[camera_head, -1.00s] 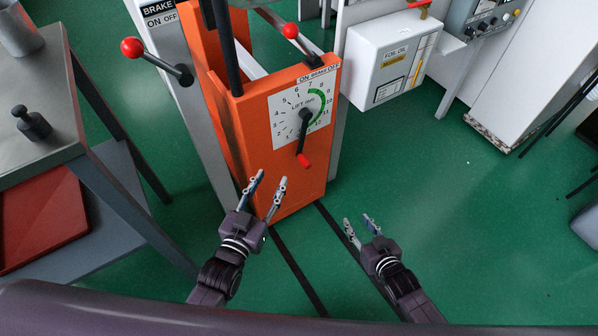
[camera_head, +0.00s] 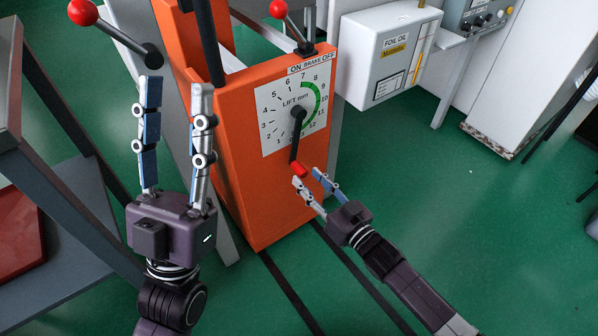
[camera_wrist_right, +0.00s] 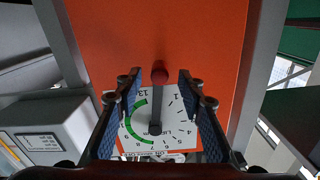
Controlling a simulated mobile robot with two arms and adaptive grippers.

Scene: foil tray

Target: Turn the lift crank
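The lift crank is a black arm (camera_head: 296,136) with a red knob (camera_head: 298,169), pivoting at the centre of the white lift dial (camera_head: 272,128) on the orange housing. It points down, toward the dial's lower edge. My right gripper (camera_head: 309,176) is open, with its fingertips close to the red knob. In the right wrist view the red knob (camera_wrist_right: 159,76) lies between the two open fingers, apart from both, and the black crank arm (camera_wrist_right: 155,110) runs down to its pivot. My left gripper (camera_head: 176,84) is raised and open, empty, left of the housing.
A brake lever with a red ball (camera_head: 278,9) stands above the dial, and another red-balled lever (camera_head: 84,12) is at upper left. A white foil oil box (camera_head: 385,50) hangs right of the housing. A grey bench (camera_head: 60,230) is at left. Green floor is free at right.

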